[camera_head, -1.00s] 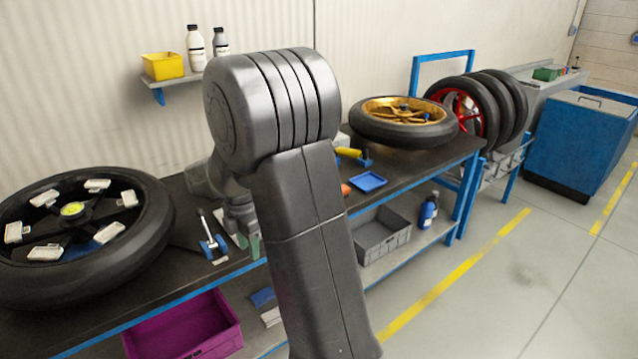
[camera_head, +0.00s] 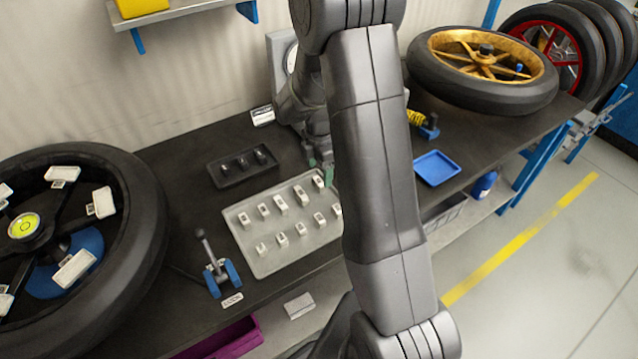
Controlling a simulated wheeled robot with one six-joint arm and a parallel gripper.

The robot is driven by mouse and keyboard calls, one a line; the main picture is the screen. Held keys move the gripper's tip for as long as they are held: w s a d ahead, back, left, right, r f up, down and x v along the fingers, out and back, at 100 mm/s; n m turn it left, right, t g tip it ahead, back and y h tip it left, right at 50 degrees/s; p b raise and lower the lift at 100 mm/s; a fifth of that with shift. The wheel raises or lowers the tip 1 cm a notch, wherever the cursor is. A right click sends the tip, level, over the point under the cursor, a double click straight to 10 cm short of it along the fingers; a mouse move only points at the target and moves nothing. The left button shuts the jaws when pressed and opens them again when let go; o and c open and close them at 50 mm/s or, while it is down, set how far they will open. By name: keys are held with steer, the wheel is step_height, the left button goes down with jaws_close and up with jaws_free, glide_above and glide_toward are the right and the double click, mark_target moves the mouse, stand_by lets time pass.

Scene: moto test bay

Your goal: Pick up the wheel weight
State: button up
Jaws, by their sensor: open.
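Several small pale metal blocks that look like wheel weights (camera_head: 281,202) stand in rows on a light grey tray (camera_head: 285,258) on the dark bench. I cannot tell which one the task means. My gripper (camera_head: 321,171) has greenish fingertips and is open, near the tray's back right corner. The fingers are small and partly hidden by my arm. I see nothing held between them. I cannot tell whether they touch a weight. My arm also hides the tray's right side.
A black tray (camera_head: 216,178) with a few dark pieces lies behind the grey tray. A blue-based lever tool (camera_head: 219,279) stands to its left. A large black wheel (camera_head: 150,215) fills the left. A blue tray (camera_head: 437,168) and a gold-rimmed wheel (camera_head: 480,98) are to the right.

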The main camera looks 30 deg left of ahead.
mark_target(320, 180)
step_height(320, 180, down, 2)
steer(key=shift+w+f, duration=0.15)
steer(key=shift+f, duration=0.05)
steer(key=shift+d+f, duration=0.1)
steer(key=shift+f, duration=0.55)
steer(key=shift+c, duration=0.2)
steer(key=c, duration=1)
